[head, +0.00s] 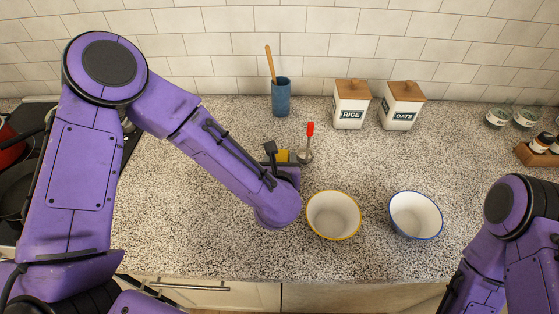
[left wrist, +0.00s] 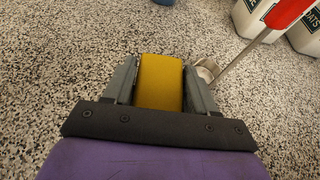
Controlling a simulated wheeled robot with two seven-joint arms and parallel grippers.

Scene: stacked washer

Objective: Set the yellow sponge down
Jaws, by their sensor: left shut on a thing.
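The yellow sponge (left wrist: 160,82) is clamped between the two grey fingers of my left gripper in the left wrist view. In the head view, a small part of the sponge (head: 282,156) shows at my left gripper (head: 284,158), above the speckled counter, behind the yellow-rimmed bowl. I cannot tell whether the sponge touches the counter. My right arm is at the lower right of the head view, but its gripper is not in view.
A yellow-rimmed bowl (head: 333,216) and a blue-rimmed bowl (head: 415,216) stand at front right. A blue cup (head: 281,98), a RICE canister (head: 351,106) and an OATS canister (head: 401,107) stand behind. Counter left of the sponge is clear.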

